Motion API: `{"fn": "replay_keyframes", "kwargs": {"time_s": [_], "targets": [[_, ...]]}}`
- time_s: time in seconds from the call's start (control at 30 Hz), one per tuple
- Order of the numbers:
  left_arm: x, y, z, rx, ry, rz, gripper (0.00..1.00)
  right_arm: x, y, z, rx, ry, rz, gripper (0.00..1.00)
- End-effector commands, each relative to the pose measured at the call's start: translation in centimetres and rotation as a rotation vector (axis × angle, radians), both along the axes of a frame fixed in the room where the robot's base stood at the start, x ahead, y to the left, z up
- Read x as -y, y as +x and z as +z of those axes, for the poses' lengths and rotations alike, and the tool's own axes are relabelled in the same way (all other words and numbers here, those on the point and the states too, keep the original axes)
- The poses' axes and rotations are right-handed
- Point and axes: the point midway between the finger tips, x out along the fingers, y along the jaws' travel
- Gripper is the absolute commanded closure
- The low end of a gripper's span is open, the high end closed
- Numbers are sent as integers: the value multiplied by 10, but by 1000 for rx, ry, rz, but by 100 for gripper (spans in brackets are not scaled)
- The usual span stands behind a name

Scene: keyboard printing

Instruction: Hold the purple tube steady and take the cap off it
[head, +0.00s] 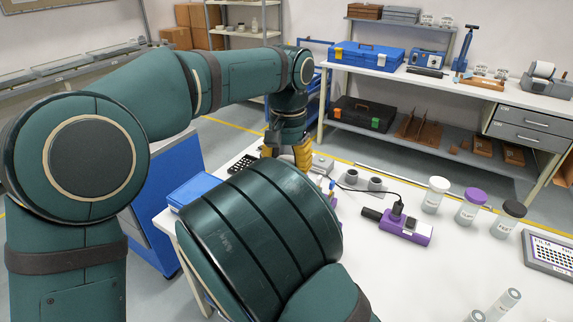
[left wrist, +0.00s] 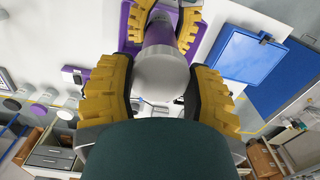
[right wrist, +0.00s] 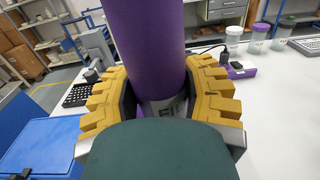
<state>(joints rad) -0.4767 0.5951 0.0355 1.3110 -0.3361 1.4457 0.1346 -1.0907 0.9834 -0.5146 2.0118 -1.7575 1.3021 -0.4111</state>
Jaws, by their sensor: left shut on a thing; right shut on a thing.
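My right gripper is shut on the tube and also shows at the top of the left wrist view (left wrist: 164,15). In the left wrist view a pale grey round cap (left wrist: 162,76) is at the tube's near end, between the yellow fingers of my left gripper, which is shut on it. In the head view my left gripper (head: 300,152) is partly visible; my right arm hides the tube and right gripper.
A purple device (head: 405,228) with a black plug lies on the white table (head: 455,258). White-, purple- and black-lidded jars (head: 472,207) stand on the right. A blue tray (head: 194,190) is on the left. A key tray (head: 550,250) lies at the right edge.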

Motion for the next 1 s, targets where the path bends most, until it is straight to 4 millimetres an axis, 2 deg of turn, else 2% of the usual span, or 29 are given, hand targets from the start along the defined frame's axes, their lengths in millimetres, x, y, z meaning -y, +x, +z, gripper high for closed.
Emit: {"fn": "replay_keyframes", "kwargs": {"time_s": [0.57, 0.83, 1.0], "targets": [[0, 0, 9, 1, 0, 0, 90, 0, 0, 0, 0, 0, 0, 100], [1, 1, 38, 1, -2, 0, 90, 0, 0, 0, 0, 0, 0, 100], [1, 1, 47, 0, 0, 0, 90, 0, 0, 0, 1, -1, 0, 100]]}}
